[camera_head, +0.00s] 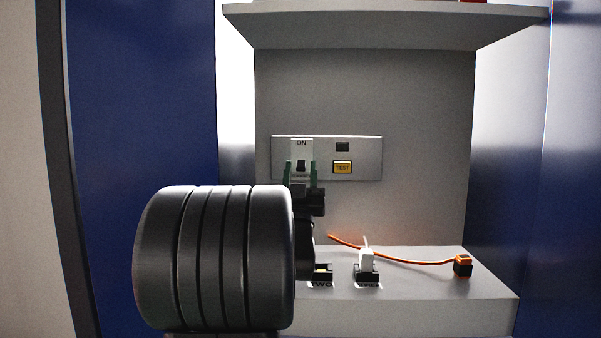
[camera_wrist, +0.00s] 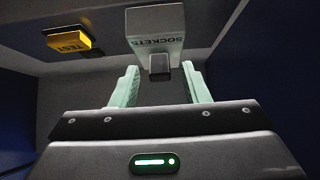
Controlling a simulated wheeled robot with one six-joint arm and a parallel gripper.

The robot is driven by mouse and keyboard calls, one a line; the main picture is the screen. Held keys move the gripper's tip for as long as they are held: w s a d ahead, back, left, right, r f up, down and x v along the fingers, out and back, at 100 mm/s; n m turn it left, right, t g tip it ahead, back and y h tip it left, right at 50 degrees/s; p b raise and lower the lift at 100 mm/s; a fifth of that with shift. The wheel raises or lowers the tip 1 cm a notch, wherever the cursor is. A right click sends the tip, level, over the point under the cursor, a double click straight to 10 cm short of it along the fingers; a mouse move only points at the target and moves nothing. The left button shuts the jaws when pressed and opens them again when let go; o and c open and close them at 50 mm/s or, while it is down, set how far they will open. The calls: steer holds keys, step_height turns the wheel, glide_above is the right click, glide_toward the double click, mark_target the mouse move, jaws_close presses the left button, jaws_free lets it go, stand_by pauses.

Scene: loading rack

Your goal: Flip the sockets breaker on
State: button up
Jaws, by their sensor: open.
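The sockets breaker (camera_wrist: 156,35) is a light grey block labelled SOCKETS in the wrist view, with a dark toggle (camera_wrist: 159,66). In the head view the breaker (camera_head: 302,148) stands on a grey panel, with ON printed above its dark toggle (camera_head: 301,166). My gripper (camera_wrist: 160,84) is open, its two green fingers on either side of the toggle with gaps showing. In the head view my gripper (camera_head: 301,170) is in front of the breaker, a finger at each side. Contact with the toggle cannot be told. The lower part of the breaker is partly hidden by my gripper.
A yellow TEST button (camera_head: 342,167) and a small dark window (camera_head: 342,147) sit right of the breaker. Below, a grey ledge (camera_head: 430,285) holds sockets, a white plug (camera_head: 366,262) and an orange cable (camera_head: 400,257) ending at an orange-black plug (camera_head: 462,265). A shelf (camera_head: 385,25) overhangs above.

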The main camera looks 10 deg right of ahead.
jaws_close()
